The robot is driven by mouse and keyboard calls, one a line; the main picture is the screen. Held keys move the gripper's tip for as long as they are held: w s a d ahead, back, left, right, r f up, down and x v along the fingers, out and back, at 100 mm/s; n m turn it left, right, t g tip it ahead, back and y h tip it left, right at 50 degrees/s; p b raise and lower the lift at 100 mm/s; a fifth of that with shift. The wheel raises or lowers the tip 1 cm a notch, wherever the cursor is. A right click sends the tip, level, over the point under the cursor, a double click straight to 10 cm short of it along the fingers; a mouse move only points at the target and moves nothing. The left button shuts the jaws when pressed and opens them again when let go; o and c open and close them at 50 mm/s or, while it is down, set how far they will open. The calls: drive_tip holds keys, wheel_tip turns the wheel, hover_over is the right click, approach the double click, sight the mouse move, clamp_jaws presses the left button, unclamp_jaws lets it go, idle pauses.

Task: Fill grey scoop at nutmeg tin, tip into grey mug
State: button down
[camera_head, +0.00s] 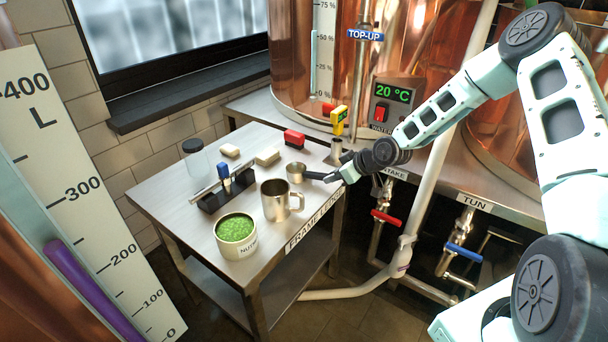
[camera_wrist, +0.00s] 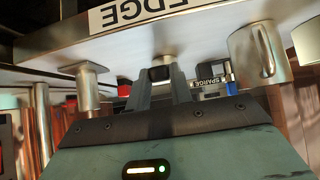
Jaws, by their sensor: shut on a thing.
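The nutmeg tin (camera_head: 237,250), a round pale tin full of green stuff, stands open at the table's front left corner. The grey mug (camera_head: 275,207) stands upright behind and right of it, handle to the right; it also shows in the wrist view (camera_wrist: 250,55). The grey scoop (camera_head: 296,174) is a small metal cup behind the mug, with a dark handle pointing right. My gripper (camera_head: 340,175) is shut on that handle at the table's right edge. In the wrist view the fingers (camera_wrist: 165,88) close on the dark handle end. I cannot tell whether the scoop touches the table.
A black rack (camera_head: 228,192) with a blue item stands left of the mug. A black-lidded jar (camera_head: 197,160), cream blocks (camera_head: 267,157) and a red block (camera_head: 294,138) lie behind. A metal cylinder (camera_head: 336,150) stands near my wrist. Pipes with a red valve handle (camera_head: 386,217) are right of the table.

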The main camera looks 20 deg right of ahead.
drive_tip(key=shift+r, duration=0.2)
drive_tip(key=shift+r+p, duration=0.5)
drive_tip(key=shift+p, duration=0.05)
drive_tip(key=shift+r, duration=0.1)
wheel_tip(320, 180, up, 8)
drive_tip(key=p, duration=0.6)
idle(0.5)
idle(0.8)
